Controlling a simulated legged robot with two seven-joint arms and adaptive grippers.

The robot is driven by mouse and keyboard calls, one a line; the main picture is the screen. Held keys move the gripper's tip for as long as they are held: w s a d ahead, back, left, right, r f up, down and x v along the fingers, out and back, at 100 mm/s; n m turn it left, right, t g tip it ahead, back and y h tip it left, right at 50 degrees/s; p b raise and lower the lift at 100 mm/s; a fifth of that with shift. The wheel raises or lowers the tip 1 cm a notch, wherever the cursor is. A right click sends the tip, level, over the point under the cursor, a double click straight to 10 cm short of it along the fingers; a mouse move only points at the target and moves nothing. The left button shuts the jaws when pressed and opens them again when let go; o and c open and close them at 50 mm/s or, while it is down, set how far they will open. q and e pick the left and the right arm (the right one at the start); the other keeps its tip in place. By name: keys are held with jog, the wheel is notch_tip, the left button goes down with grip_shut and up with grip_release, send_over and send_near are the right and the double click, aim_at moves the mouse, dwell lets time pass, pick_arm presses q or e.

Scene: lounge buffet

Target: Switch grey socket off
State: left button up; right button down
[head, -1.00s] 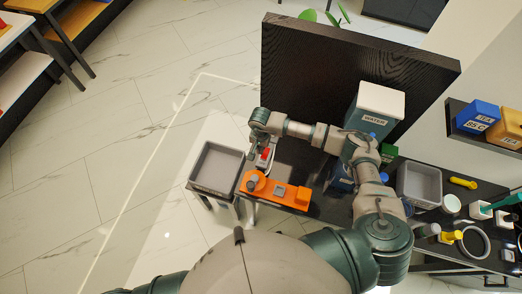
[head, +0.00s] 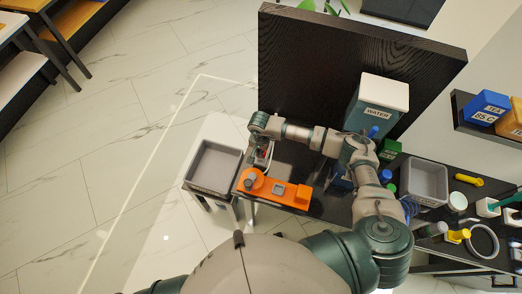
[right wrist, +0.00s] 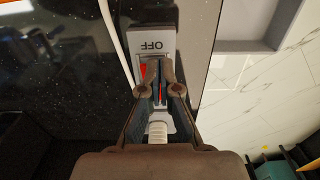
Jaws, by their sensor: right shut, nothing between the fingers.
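The grey socket (right wrist: 154,44) lies on the dark table top. In the right wrist view its plate reads OFF, upside down, and red of its rocker shows on both sides of my fingers. A white ribbed plug or cable end (right wrist: 158,131) shows at its near end. My right gripper (right wrist: 159,72) is shut and empty, with its fingertips over the rocker. I cannot tell whether they touch it, and they hide most of it. In the head view my right gripper (head: 262,155) hides much of the socket. My left gripper is not in view.
An orange device (head: 274,189) with grey parts is close in front of the socket. A grey tray (head: 215,190) stands left. A WATER canister (head: 378,101) and a dark upright panel (head: 330,62) stand behind. A grey bin (head: 424,180) and several small items are at right.

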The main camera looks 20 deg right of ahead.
jog(key=shift+d+f, duration=0.35)
jog(key=shift+d, duration=0.3)
jog(key=shift+d+r, duration=0.2)
jog(key=shift+d, duration=0.05)
jog(key=shift+r, duration=0.3)
jog(key=r, duration=0.1)
jog(key=a+r+p, duration=0.1)
jog(key=r, duration=0.1)
jog(key=shift+a, duration=0.15)
jog(key=shift+a+r+p, duration=0.2)
jog(key=shift+r+p, duration=0.1)
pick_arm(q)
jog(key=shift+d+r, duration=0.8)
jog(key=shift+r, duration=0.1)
pick_arm(e)
notch_tip(320, 180, up, 11)
jog(key=shift+d, duration=0.35)
